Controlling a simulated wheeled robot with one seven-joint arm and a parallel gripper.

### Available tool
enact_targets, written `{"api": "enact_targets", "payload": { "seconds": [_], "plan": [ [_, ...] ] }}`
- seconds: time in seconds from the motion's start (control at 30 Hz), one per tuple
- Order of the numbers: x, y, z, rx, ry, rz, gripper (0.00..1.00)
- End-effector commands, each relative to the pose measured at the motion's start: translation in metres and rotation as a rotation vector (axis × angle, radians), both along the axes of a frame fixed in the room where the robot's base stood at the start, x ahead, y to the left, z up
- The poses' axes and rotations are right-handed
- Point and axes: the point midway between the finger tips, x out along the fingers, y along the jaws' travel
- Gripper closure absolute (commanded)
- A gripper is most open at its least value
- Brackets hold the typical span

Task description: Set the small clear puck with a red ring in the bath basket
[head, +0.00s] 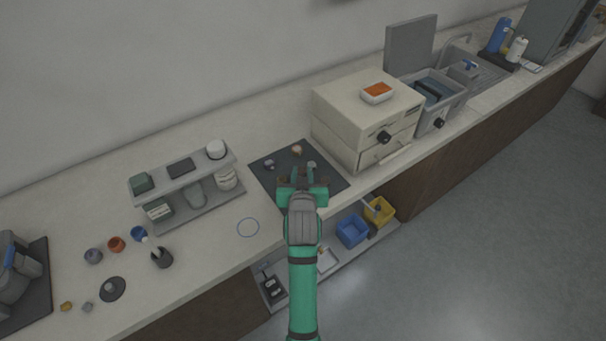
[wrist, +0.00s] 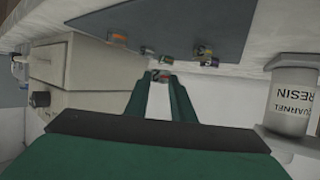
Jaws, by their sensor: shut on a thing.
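My gripper (head: 303,183) is over the front edge of the dark mat (head: 268,173).
Several other small pucks lie on the mat (wrist: 180,20). The cream box (head: 350,112), with an orange-topped dish on it, stands between mat and tub. A two-level rack (head: 187,185) is at left. Blue (head: 352,230) and yellow (head: 379,211) bins sit below the counter.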

Motion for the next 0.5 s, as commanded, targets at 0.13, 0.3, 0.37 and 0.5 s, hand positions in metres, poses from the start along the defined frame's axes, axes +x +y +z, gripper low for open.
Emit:
{"api": "enact_targets", "payload": {
  "seconds": [0.13,0.3,0.37,0.5],
  "plan": [
    [0.003,-0.001,-0.007,0.001,-0.001,-0.001,0.99],
    [0.005,-0.003,-0.028,0.0,0.003,-0.004,0.99],
    [0.005,-0.003,-0.037,0.0,0.003,-0.003,0.99],
    [0.005,-0.004,-0.045,0.0,-0.001,-0.004,0.99]
  ]
}}
